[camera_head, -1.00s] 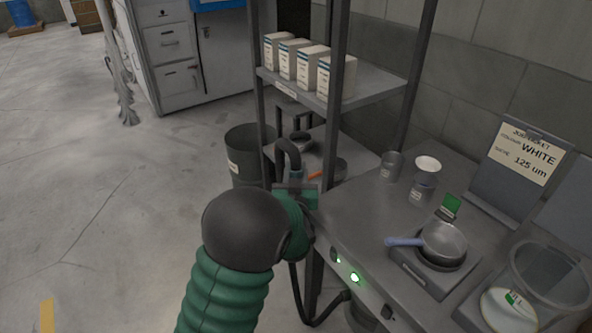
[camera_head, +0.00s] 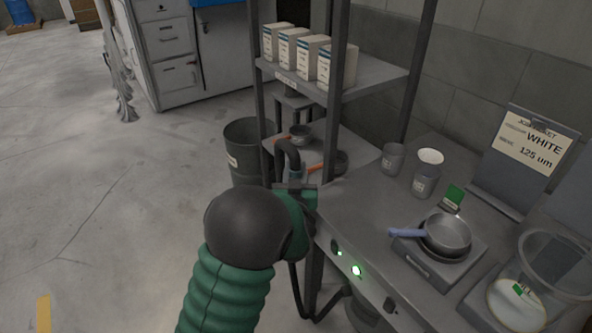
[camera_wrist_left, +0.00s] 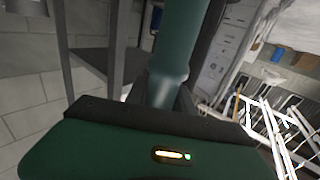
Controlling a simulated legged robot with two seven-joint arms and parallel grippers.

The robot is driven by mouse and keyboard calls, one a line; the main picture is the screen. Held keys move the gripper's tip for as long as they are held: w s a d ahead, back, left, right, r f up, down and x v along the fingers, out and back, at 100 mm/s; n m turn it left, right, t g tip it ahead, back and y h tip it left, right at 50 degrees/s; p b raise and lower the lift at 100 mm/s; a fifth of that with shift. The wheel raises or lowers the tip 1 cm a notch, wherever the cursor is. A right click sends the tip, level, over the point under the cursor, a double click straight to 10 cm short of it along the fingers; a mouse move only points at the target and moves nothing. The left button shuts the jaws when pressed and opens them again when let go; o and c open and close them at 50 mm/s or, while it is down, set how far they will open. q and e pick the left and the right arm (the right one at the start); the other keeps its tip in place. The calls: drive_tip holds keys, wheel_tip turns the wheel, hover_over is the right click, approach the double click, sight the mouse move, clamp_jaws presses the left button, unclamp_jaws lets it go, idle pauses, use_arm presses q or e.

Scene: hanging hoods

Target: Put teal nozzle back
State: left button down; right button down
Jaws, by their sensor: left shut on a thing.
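My left arm comes in from below in the head view. Its gripper (camera_head: 297,187) is at the left end of the bench, beside the shelf rack's front post. It is shut on the teal nozzle (camera_head: 295,173), which is mostly hidden by the gripper there. The left wrist view shows the nozzle as a smooth teal tube (camera_wrist_left: 178,45) rising between the dark fingers (camera_wrist_left: 163,98). A dark curved piece (camera_head: 287,150) shows above the gripper. A black hose (camera_head: 297,290) hangs below it by the bench front. My right gripper is not in view.
The bench (camera_head: 345,200) holds cups (camera_head: 424,178), a small pan (camera_head: 447,235) on a scale, a glass vessel (camera_head: 555,262) and a sign (camera_head: 527,150). The shelf rack (camera_head: 375,80) carries white boxes (camera_head: 310,55). A grey bin (camera_head: 246,150) stands behind. Open floor lies left.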

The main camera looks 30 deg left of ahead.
use_arm(q)
drive_tip(key=shift+f+b, duration=2.2)
drive_tip(key=shift+f, duration=0.45)
drive_tip(key=c, duration=1)
unclamp_jaws()
drive_tip(key=p+v, duration=1.1)
drive_tip(key=v, duration=0.5)
drive_tip(key=shift+s+d, duration=0.2)
drive_tip(key=shift+s, duration=0.15)
drive_tip(key=shift+p, duration=0.35)
